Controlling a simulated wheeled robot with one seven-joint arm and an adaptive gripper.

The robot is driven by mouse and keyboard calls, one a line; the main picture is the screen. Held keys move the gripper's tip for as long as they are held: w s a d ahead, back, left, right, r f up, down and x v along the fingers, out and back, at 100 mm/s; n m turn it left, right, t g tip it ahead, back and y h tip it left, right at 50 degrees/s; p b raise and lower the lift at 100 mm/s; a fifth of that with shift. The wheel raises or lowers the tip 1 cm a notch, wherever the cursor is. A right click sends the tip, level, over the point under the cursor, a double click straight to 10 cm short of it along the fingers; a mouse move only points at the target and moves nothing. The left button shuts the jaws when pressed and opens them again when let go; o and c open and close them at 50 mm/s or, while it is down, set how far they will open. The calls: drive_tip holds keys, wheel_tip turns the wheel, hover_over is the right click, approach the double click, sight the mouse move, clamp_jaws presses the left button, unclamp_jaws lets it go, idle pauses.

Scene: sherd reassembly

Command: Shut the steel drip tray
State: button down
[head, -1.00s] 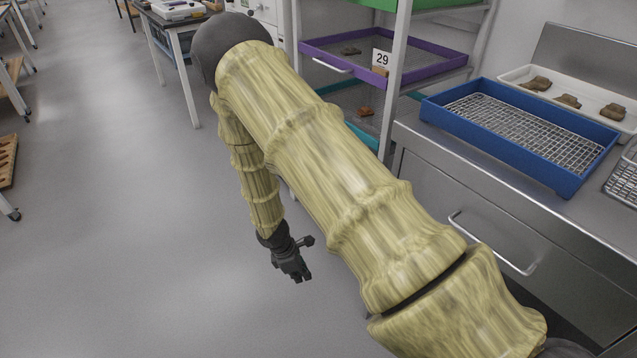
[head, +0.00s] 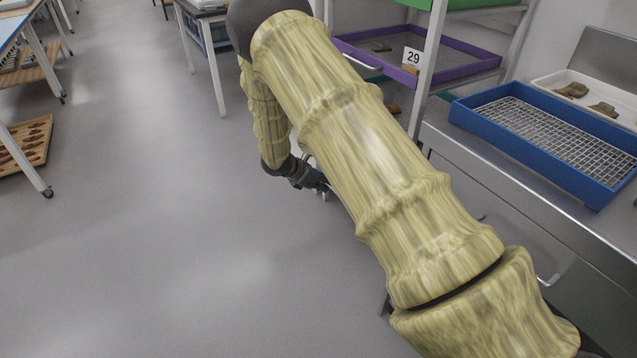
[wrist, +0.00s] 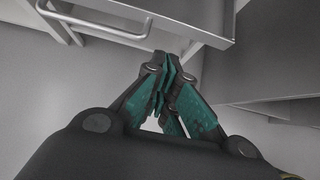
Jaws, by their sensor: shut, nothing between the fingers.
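The steel drip tray is a plain grey metal front with a bar handle (head: 548,279) under the steel bench in the head view, partly hidden by my arm. In the wrist view the tray (wrist: 185,17) crosses the top, with its handle (wrist: 62,28) at upper left. There it appears to stand out from the cabinet beside it. My gripper (head: 322,190) is shut and empty, beyond my upper arm in the head view. In the wrist view the fingertips (wrist: 170,70) lie close to the tray's edge. I cannot tell whether they touch it.
A blue tray with a wire grid (head: 548,132) and a white tray of sherds (head: 625,119) stand on the steel bench. A rack with a purple tray (head: 455,72) marked 29 stands behind. The floor (head: 150,230) at left is clear.

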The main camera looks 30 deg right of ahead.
drive_tip(key=d+f+b, duration=0.1)
drive_tip(key=d+f, duration=0.1)
drive_tip(key=d, duration=0.4)
drive_tip(key=shift+w+d+f+b, duration=0.25)
drive_tip(key=shift+d+f+b, duration=0.15)
